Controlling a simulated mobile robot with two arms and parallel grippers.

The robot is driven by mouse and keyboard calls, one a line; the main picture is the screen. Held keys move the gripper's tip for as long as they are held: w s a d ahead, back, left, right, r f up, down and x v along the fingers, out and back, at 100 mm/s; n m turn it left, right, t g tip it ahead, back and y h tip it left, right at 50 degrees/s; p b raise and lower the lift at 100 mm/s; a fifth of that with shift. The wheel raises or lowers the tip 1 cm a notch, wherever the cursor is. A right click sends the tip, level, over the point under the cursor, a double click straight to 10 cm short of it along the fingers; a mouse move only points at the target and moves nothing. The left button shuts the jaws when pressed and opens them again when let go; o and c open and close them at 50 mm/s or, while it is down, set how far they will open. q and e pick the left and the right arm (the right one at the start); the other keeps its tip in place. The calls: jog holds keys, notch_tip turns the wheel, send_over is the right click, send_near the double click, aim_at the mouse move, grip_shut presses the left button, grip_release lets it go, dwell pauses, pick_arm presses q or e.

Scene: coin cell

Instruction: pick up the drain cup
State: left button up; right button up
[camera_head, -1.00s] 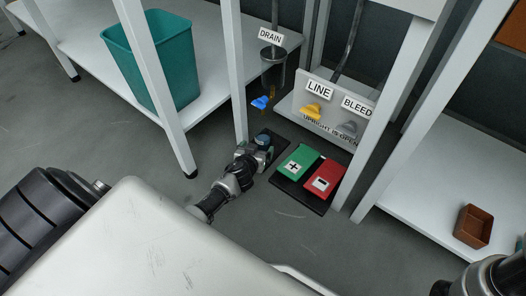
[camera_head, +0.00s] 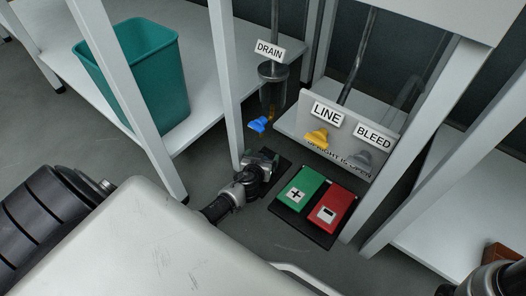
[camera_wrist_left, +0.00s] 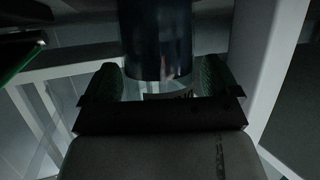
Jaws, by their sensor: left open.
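My left gripper (camera_head: 265,160) is low in the picture, below the blue lever. Its jaws are open, and its depth from the cup is hard to judge. In the left wrist view a dark cylinder (camera_wrist_left: 158,40) with a clear rim stands between or just beyond the two fingers (camera_wrist_left: 160,88); contact cannot be told.
A panel with a yellow LINE lever (camera_head: 317,138) and a grey BLEED lever (camera_head: 360,158) stands right of the cup. Green (camera_head: 299,188) and red (camera_head: 334,208) blocks lie on a black mat. White posts flank the space. A teal bin (camera_head: 150,75) stands on the left shelf.

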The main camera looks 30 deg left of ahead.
pick_arm(q)
jog(key=shift+r, duration=0.1)
jog(key=c, duration=1.1)
jog(key=shift+o, duration=0.2)
